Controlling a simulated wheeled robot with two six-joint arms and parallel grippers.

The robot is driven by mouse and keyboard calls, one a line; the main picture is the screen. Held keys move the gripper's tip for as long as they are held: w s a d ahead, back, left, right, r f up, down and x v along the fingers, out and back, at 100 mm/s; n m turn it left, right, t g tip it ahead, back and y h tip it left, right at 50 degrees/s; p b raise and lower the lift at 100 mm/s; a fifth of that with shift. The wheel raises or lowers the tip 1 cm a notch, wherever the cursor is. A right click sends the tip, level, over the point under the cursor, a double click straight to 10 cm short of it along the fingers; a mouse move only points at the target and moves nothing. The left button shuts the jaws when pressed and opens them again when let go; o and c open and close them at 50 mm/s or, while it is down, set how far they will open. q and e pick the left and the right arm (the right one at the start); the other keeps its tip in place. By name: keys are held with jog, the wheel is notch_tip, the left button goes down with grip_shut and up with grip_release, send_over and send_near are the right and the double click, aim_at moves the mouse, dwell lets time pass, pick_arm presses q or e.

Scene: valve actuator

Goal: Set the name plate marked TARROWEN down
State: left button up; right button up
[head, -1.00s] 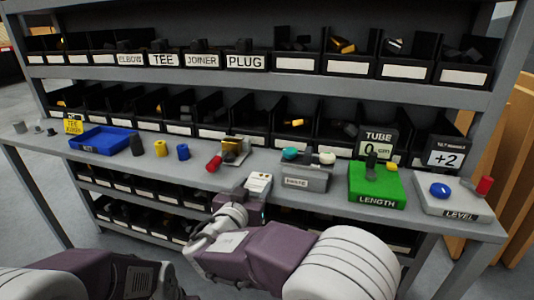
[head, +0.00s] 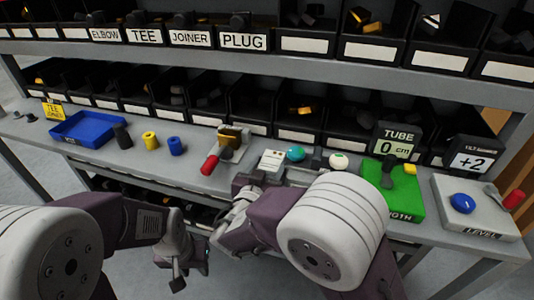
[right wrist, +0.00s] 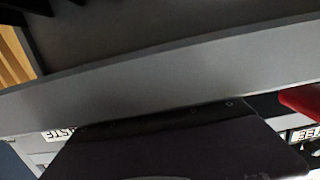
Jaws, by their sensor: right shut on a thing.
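A small pale plate (head: 271,160) with dark marks shows at the tip of my right gripper (head: 262,176) in the head view, in front of the grey box with the teal and white knobs. I take it for the name plate; its lettering is too small to read. My right gripper is shut on it, with the fingers mostly hidden by my arm. I cannot tell whether the plate touches the bench. A dark flat shape fills the lower right wrist view. My left gripper (head: 180,272) hangs low before the bench, clear of everything; its finger gap is unclear.
The grey bench (head: 225,183) carries a blue tray (head: 88,129), several small cylinders, a red-handled fixture (head: 209,165), a green LENGTH block (head: 405,203) and a grey LEVEL block (head: 480,222). Shelves of black bins stand behind. Bench space is narrow around the plate.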

jog(key=shift+s+a+r, duration=0.1)
jog(key=shift+s+a, duration=0.2)
jog(key=shift+s, duration=0.25)
jog(key=shift+s+r, duration=0.15)
jog(key=shift+s, duration=0.15)
jog(key=shift+w+d+f+b, duration=0.25)
jog(key=shift+f+b, duration=0.1)
jog(key=o, duration=1.2)
jog(key=shift+c, duration=0.2)
jog(key=shift+s+a+r, duration=0.1)
jog(key=shift+a+r, duration=0.05)
jog(key=shift+r, duration=0.05)
